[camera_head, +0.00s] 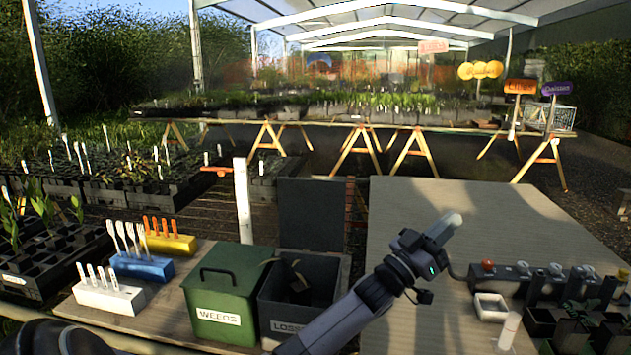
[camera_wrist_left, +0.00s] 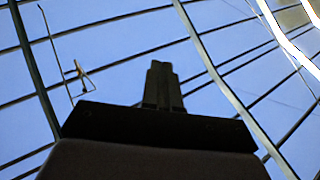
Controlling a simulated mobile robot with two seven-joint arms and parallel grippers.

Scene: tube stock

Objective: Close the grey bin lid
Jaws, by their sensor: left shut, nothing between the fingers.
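The grey bin (camera_head: 335,275) stands at the front middle, its label partly hidden by my arm. Its grey lid (camera_head: 312,213) stands upright, open, at the back of the bin. Something dark lies inside the bin. My left gripper (camera_head: 452,222) is to the right of the bin and lid, above the pale table, apart from both. In the left wrist view its fingers (camera_wrist_left: 162,85) are together and empty, against the roof and sky. My right gripper is not in view.
A closed green bin (camera_head: 228,285) labelled WEEDS stands left of the grey bin. White, blue and yellow blocks (camera_head: 142,268) with upright labels stand further left. The pale table (camera_head: 450,200) is bare at the back; a white tray (camera_head: 490,306) and dark pots sit at right.

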